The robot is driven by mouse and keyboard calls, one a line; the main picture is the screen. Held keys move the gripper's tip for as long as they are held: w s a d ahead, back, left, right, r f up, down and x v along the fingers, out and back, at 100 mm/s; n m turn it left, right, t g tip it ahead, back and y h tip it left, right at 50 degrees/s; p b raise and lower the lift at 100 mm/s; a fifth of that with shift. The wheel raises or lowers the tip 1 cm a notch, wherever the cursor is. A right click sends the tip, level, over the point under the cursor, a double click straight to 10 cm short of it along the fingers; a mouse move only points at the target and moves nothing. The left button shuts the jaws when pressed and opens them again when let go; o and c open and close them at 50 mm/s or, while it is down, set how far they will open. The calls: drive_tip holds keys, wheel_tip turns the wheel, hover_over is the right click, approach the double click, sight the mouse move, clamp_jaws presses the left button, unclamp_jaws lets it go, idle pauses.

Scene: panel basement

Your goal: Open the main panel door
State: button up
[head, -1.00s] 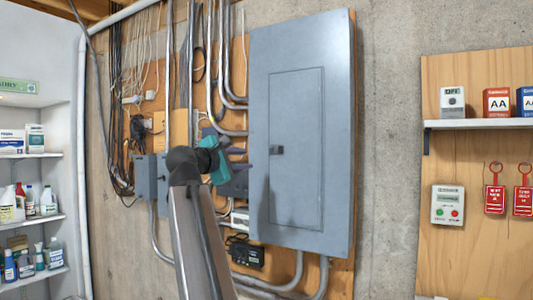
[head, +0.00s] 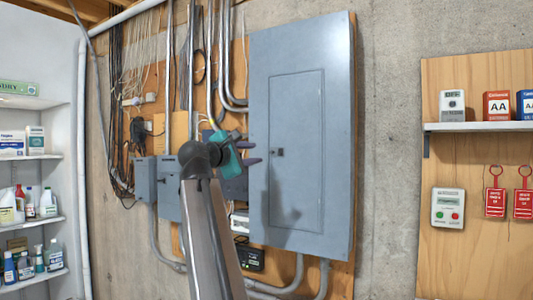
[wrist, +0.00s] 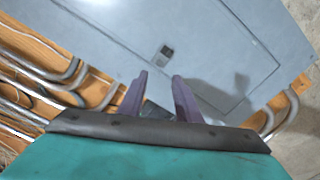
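The main panel (head: 335,120) is a large grey metal box on the wall. Its inset door (head: 297,110) is shut, with a small dark latch (head: 277,152) on the door's left edge. My gripper (head: 252,152), teal with purple fingers, is just left of the latch in the head view, apart from the door. In the wrist view the fingers (wrist: 157,85) are spread with nothing between them, and the latch (wrist: 166,52) lies beyond their tips, roughly between them and slightly right. The door (wrist: 225,45) fills much of that view.
Smaller grey boxes (head: 168,188) and conduits (head: 222,60) are on the wall left of the panel. A shelf with bottles (head: 30,215) stands at far left. A wooden board (head: 470,155) with red tags (head: 495,203) is at right. Bare concrete separates board and panel.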

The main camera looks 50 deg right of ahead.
sight(271, 152)
drive_tip(key=p+x, duration=0.2)
drive_tip(key=x, duration=0.9)
